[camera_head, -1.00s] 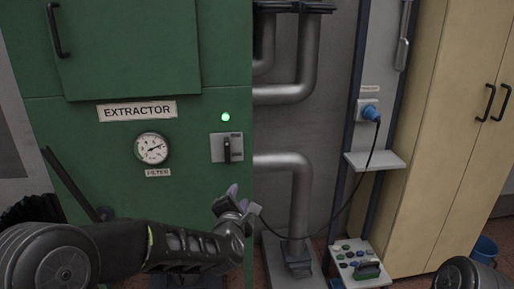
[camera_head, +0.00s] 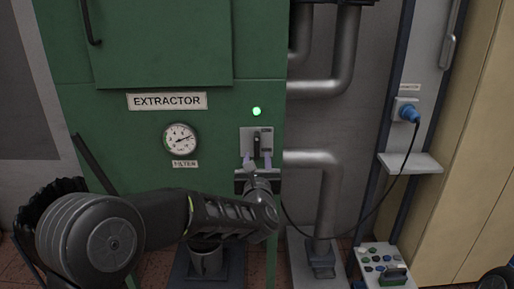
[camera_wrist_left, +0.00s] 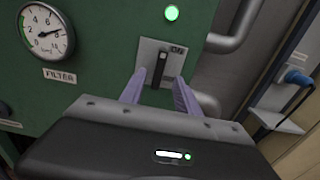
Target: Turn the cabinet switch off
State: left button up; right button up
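The cabinet switch is a grey plate with a black lever on the green extractor cabinet (camera_head: 110,120). In the head view the switch (camera_head: 250,136) sits below a lit green lamp (camera_head: 256,111). My left gripper (camera_head: 257,160) is at the lower part of the switch, its two pale fingers apart, one on each side of the lever. In the left wrist view the gripper (camera_wrist_left: 158,80) is open in front of the switch (camera_wrist_left: 152,53), with the lever between the fingers. I cannot tell whether the fingers touch the lever. My right gripper is out of view.
A pressure gauge (camera_head: 180,138) and a FILTER label are left of the switch. Grey pipes (camera_head: 330,190) run to the right. A button box (camera_head: 382,268) stands low at right.

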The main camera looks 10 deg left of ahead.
aim_at(257, 147)
pick_arm(q)
jog(key=p+x, duration=0.1)
jog(key=x, duration=0.6)
grip_shut()
dwell(0.3)
